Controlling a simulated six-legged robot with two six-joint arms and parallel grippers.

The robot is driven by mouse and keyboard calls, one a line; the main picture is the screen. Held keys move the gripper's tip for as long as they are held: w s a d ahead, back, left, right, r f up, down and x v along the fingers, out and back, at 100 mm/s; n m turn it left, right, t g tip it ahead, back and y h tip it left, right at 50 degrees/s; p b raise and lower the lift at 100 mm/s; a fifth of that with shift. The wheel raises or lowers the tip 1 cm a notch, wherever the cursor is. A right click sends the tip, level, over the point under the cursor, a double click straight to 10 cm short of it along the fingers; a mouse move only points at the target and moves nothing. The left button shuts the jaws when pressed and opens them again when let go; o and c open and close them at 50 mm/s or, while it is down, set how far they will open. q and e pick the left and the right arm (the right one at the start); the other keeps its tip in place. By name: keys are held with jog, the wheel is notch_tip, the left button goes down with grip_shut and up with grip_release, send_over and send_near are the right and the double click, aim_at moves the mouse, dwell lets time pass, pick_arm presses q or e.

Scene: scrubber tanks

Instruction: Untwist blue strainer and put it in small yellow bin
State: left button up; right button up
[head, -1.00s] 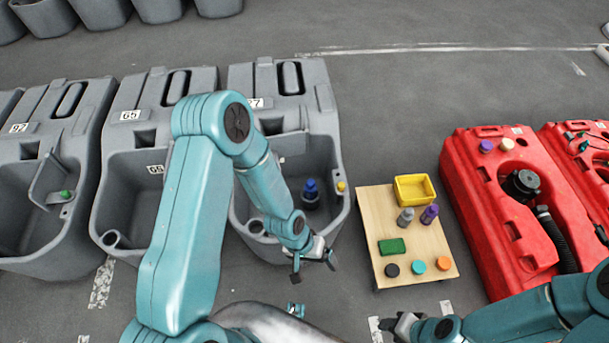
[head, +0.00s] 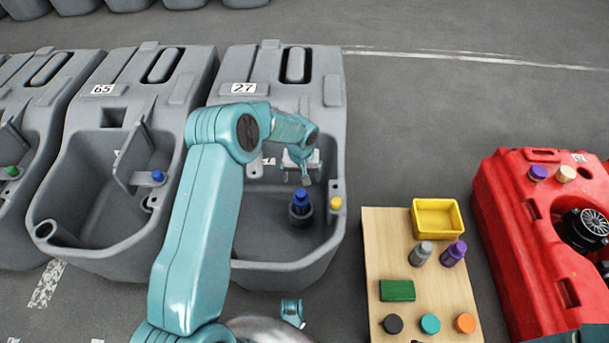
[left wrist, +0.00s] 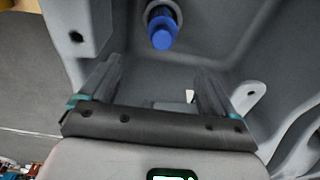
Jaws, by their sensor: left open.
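The blue strainer (head: 301,203) has a bright blue top on a dark base and stands upright inside the grey tank labelled 27 (head: 325,258). In the left wrist view the strainer (left wrist: 162,28) shows at the top, beyond the fingers. My left gripper (head: 303,178) is open and empty over the tank, just behind the strainer in the head view and apart from it. The small yellow bin (head: 437,234) sits at the back of a wooden table (head: 385,256) and looks empty. My right gripper is not visible.
A yellow cap (head: 336,203) is on the tank's right rim. The table holds a grey bottle (head: 421,253), a purple bottle (head: 453,253), a green block (head: 397,290) and several round caps. A red tank (head: 508,235) stands right of it. Bare floor separates tank and table.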

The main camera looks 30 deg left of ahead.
aim_at(301, 197)
pick_arm(q)
jog(key=f+b, duration=0.1)
jog(key=f, duration=0.4)
jog(key=f+b, duration=0.2)
jog(key=f, duration=0.2)
jog(key=w+a+f+b, duration=0.1)
jog(key=f+b, duration=0.1)
jog(key=f, duration=0.3)
jog(key=shift+f, duration=0.35)
jog(key=c, duration=1.2)
jog(key=shift+c, duration=0.2)
jog(key=shift+n+b, duration=0.65)
jog(key=shift+n, duration=0.85)
jog(key=shift+s, duration=0.1)
